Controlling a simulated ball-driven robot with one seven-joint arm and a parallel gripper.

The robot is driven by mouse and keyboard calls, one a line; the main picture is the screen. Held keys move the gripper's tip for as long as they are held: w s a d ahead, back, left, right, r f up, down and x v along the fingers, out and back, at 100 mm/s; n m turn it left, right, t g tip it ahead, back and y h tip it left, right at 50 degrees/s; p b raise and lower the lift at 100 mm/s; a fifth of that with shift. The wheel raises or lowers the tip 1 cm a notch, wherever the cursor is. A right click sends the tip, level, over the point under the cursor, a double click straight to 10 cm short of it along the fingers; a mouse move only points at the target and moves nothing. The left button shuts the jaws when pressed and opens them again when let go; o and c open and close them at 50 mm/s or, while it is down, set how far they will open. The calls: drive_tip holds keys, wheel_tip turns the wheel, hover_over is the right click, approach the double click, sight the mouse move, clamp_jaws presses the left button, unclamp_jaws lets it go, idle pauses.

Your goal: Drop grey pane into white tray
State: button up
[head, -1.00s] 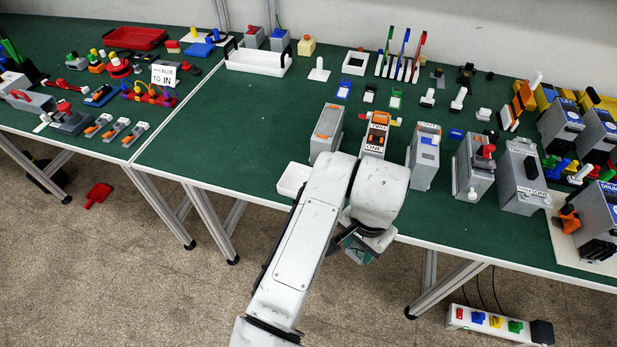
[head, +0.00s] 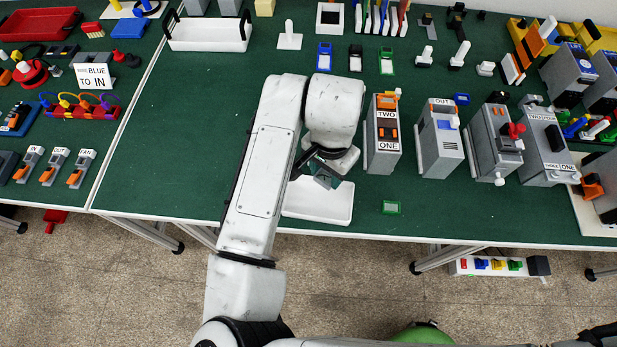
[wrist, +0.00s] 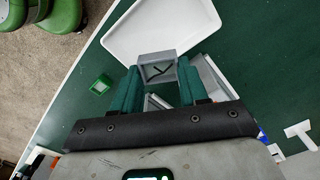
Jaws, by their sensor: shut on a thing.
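In the wrist view, my gripper (wrist: 155,86) has its two green fingers shut on the grey pane (wrist: 142,62), a small grey square piece with a dark mark. The pane sits at the fingertips, overlapping the near edge of the white tray (wrist: 118,38) in that view. In the head view, the shallow, empty-looking white tray (head: 325,212) lies near the table's front edge. My gripper (head: 328,180) is at its back edge there, seemingly above it; the exact height is unclear. The pane is mostly hidden by my gripper in the head view.
A grey device with orange parts (head: 383,150) stands right of my gripper, with more grey devices beyond. A small green-framed piece (head: 391,207) lies right of the tray. A white tray with black handles (head: 205,42) stands at the back.

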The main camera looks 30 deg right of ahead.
drive_tip(key=shift+w+f, duration=0.15)
drive_tip(key=shift+f, duration=0.05)
drive_tip(key=b, duration=0.5)
hover_over(324, 194)
wheel_tip(324, 194, down, 6)
drive_tip(key=shift+r, duration=0.2)
drive_tip(key=o, duration=1.1)
drive_tip(key=shift+r, duration=0.15)
wheel_tip(324, 194, up, 11)
drive_tip(key=shift+f+b, duration=0.2)
drive_tip(key=shift+b, duration=0.1)
